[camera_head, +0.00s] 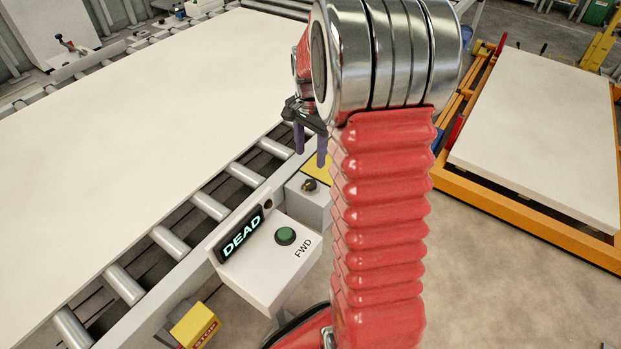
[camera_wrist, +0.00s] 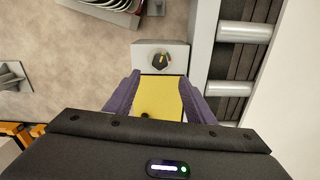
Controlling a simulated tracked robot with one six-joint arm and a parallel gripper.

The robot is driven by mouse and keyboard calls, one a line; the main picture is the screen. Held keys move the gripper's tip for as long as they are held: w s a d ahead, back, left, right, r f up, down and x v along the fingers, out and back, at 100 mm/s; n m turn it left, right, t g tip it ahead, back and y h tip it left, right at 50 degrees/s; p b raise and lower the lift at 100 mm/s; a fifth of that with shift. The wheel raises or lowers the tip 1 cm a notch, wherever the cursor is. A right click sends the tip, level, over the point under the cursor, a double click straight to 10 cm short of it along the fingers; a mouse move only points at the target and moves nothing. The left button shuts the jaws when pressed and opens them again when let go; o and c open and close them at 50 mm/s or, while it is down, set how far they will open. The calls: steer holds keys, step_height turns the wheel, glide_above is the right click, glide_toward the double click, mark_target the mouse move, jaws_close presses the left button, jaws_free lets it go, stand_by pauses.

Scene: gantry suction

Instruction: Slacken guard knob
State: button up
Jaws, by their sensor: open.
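A dark knob (camera_head: 309,185) sits on a small grey box (camera_head: 313,205) beside the roller conveyor. A yellow plate (camera_wrist: 160,100) adjoins the box and shows between my fingers. A small black round part (camera_wrist: 145,114) is on the plate, partly hidden by my gripper body; I cannot tell which of the two is the guard knob. My gripper (camera_head: 311,150) is open and empty, pointing down over the plate. It also shows in the wrist view (camera_wrist: 160,79), apart from the knob.
A control box (camera_head: 268,262) with a display reading DEAD (camera_head: 241,234) and a green FWD button (camera_head: 285,236) stands nearer. A yellow STOP box (camera_head: 195,325) is below. A large pale board (camera_head: 140,120) covers the rollers. An orange frame (camera_head: 530,215) stands at the right.

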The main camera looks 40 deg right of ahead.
mark_target(310, 182)
step_height(310, 182, down, 11)
stand_by(0.4)
steer(key=shift+c, duration=0.5)
steer(key=c, duration=1)
